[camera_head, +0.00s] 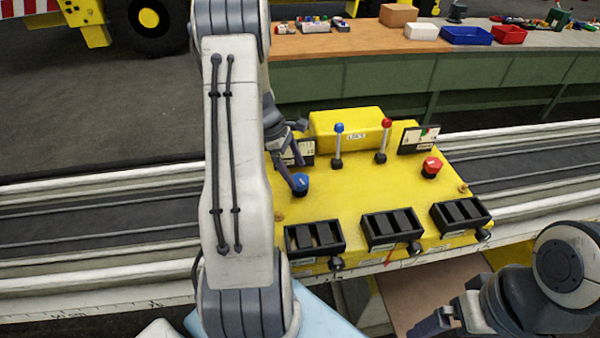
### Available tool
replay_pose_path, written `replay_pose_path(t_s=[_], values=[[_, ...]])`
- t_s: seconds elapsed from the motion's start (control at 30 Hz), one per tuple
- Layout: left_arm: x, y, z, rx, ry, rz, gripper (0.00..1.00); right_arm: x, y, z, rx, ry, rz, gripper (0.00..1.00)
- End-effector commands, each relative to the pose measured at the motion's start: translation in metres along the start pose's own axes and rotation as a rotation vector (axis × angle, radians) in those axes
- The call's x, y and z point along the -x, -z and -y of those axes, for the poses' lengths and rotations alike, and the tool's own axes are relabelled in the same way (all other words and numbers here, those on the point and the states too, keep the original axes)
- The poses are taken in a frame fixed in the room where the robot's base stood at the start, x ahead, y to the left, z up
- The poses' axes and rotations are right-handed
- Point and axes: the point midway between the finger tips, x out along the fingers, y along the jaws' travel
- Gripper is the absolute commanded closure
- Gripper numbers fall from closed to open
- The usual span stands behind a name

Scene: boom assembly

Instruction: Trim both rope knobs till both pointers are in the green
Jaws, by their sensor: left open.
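A yellow console (350,180) stands across the rail. The blue rope knob (301,183) is on its left side and the red rope knob (431,167) on its right side. My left gripper (298,173) is open right at the blue knob, with one dark finger beside it; I cannot tell whether it touches. The left gauge (305,149) is partly hidden behind this gripper, so its pointer cannot be read. The right gauge (418,139) shows a white face with a green patch; its pointer is too small to read. My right gripper (432,324) is low at the front right, away from the knobs.
A blue-topped lever (338,145) and a red-topped lever (384,140) stand upright between the knobs. Several black slotted boxes (393,228) line the console's front. A workbench (350,40) with trays stands behind. My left arm covers the console's left edge.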

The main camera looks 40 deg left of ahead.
Motion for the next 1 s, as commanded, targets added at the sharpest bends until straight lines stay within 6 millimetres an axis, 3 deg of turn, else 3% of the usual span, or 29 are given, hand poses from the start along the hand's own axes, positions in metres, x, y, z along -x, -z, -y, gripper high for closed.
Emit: replay_pose_path(t_s=[0.2,0.53,0.7,0.77,0.87,1.0], values=[[-0.022,-0.001,0.0,-0.001,0.001,0.001,0.0,0.005,0.0,0.0,0.0,0.0,0.0,0.0],[-0.027,-0.002,-0.001,-0.003,0.0,0.0,0.0,0.005,0.0,0.0,0.0,0.0,0.0,0.0],[-0.027,-0.003,-0.001,-0.004,0.001,0.0,0.65,0.005,0.0,0.0,0.0,0.0,0.0,0.0],[-0.027,-0.003,-0.001,-0.004,0.001,0.0,0.83,0.005,0.0,0.0,0.0,0.0,0.0,0.0],[-0.026,-0.004,-0.001,-0.032,0.014,0.001,0.83,0.007,0.001,0.001,0.0,0.0,0.0,0.0],[-0.025,-0.004,-0.003,-0.2,0.083,0.001,0.83,0.015,0.001,0.001,-0.001,0.0,0.0,0.0]])
